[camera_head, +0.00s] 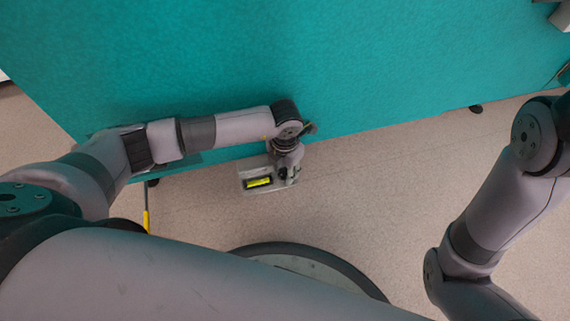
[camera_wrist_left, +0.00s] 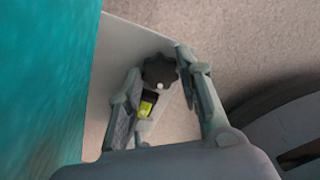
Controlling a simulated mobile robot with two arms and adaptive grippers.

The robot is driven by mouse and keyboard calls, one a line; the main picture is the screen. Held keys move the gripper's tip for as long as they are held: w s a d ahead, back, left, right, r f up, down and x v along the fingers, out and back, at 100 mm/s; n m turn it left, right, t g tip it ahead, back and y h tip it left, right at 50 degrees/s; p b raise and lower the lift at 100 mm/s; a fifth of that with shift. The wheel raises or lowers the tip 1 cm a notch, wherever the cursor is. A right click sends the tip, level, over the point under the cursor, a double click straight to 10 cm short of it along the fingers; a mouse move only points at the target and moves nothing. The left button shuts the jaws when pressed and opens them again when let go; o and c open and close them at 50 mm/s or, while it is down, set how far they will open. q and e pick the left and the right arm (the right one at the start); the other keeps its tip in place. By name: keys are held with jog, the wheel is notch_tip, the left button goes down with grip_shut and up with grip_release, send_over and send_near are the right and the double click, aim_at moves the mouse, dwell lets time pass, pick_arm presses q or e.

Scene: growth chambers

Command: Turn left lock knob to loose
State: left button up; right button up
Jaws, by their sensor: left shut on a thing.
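The lock knob (camera_wrist_left: 160,71) is dark, round and scalloped, with a small pale dot near its lower edge, in the upper middle of the left wrist view. My left gripper (camera_wrist_left: 161,66) has one finger on each side of the knob and is shut on it. In the head view my left gripper (camera_head: 285,172) points down at a grey bracket (camera_head: 247,173) with a yellow and black label (camera_head: 258,183). The label also shows between the fingers in the left wrist view (camera_wrist_left: 147,107). The knob is mostly hidden by the gripper in the head view. My right gripper is out of view.
A large teal panel (camera_head: 400,60) stands close behind the left arm. Small dark feet (camera_head: 475,109) show under its lower edge. A yellow-handled rod (camera_head: 147,221) stands at the left. The speckled floor (camera_head: 370,190) is clear between my arms.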

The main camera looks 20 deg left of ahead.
aim_at(285, 173)
pick_arm(q)
jog(key=shift+n, duration=0.4)
jog(key=o, duration=1.2)
jog(key=shift+c, duration=0.2)
notch_tip(285, 173, up, 12)
